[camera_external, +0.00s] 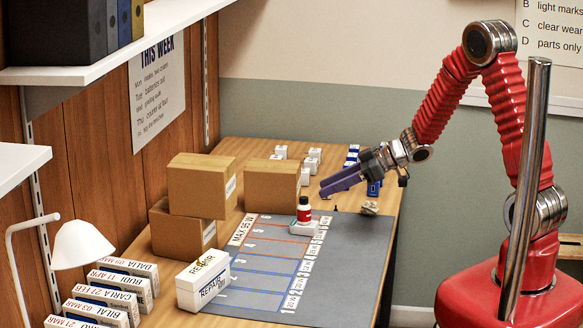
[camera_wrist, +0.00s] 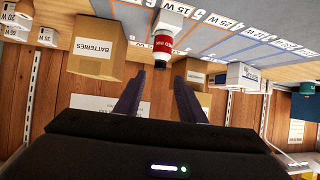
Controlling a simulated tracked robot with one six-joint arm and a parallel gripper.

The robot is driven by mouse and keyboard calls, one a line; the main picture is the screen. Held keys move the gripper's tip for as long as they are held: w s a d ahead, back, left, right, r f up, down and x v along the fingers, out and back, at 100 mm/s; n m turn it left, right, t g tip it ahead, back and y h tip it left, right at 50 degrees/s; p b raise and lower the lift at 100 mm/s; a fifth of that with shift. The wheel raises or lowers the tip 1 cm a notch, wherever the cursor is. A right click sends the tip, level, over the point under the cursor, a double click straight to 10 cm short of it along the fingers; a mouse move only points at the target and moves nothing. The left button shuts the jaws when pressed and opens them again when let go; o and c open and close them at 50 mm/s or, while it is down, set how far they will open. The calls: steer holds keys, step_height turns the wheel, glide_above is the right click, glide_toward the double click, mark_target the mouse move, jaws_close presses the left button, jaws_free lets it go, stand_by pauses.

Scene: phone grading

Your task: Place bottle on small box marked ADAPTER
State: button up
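The bottle (camera_external: 304,213) has a dark cap, a red label and a white lower part. It stands upright on a small white box (camera_external: 303,228) on the grey mat; no ADAPTER marking is readable on this box. My gripper (camera_external: 323,190) is beyond and slightly above the bottle, to its right, apart from it. In the wrist view, which is upside down, my gripper (camera_wrist: 158,77) is open and empty, with the bottle (camera_wrist: 162,47) just past the fingertips and the white box (camera_wrist: 172,20) under it.
The mat (camera_external: 350,260) has blue-outlined rows and wattage labels. Brown cartons (camera_external: 272,188) stand at the back left, one marked BATTERIES (camera_wrist: 97,48). A white REPAIR box (camera_external: 203,282) is at the mat's left. Small white boxes (camera_external: 309,164) stand at the back. The mat's right side is clear.

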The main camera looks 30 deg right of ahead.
stand_by(0.7)
steer(key=s+d+r+m+t+h, duration=0.1)
steer(key=d+r+m+t+h, duration=0.15)
steer(key=d+r+h, duration=0.4)
steer(key=s+d+r+m+t+h, duration=0.1)
steer(key=s+d+r+m+h, duration=0.2)
steer(key=d+r, duration=0.65)
steer(key=s+d+m+g+h, duration=0.2)
steer(key=s+d+m, duration=0.3)
steer(key=s, duration=0.5)
steer(key=s+a+g+y, duration=0.1)
steer(key=s+a+g, duration=0.1)
steer(key=s, duration=1.2)
steer(key=shift+s+a+g, duration=0.2)
steer(key=shift+a+g, duration=0.05)
steer(key=shift+g, duration=0.4)
